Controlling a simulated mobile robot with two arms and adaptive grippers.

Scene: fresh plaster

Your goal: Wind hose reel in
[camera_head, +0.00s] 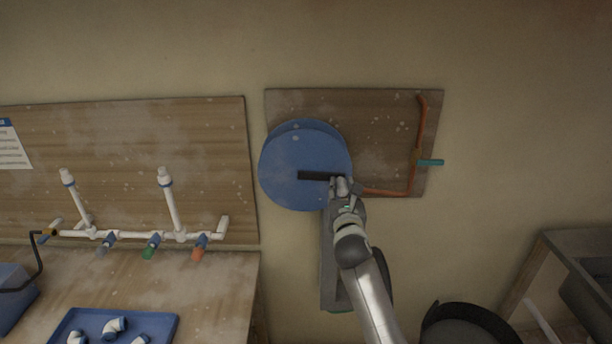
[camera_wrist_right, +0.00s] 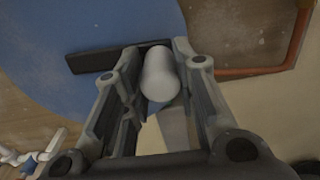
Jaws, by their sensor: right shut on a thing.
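The blue round hose reel (camera_head: 290,150) is mounted on a wooden wall board (camera_head: 370,125). A black crank arm (camera_head: 316,175) runs from near the reel's middle to its right edge. My right gripper (camera_head: 345,185) is at the crank's outer end. In the right wrist view a pale, rounded crank knob (camera_wrist_right: 160,75) sits between the fingers of my right gripper (camera_wrist_right: 152,85), which is shut on it. The crank arm (camera_wrist_right: 105,60) and the blue reel (camera_wrist_right: 100,25) lie behind it. My left gripper is not in view.
A copper pipe with a teal valve handle (camera_head: 430,162) is right of the reel. White pipes with coloured valves (camera_head: 150,235) stand at left. A blue tray (camera_head: 150,325) holds white fittings on the workbench (camera_head: 215,290). A black round container (camera_head: 470,325) is at lower right.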

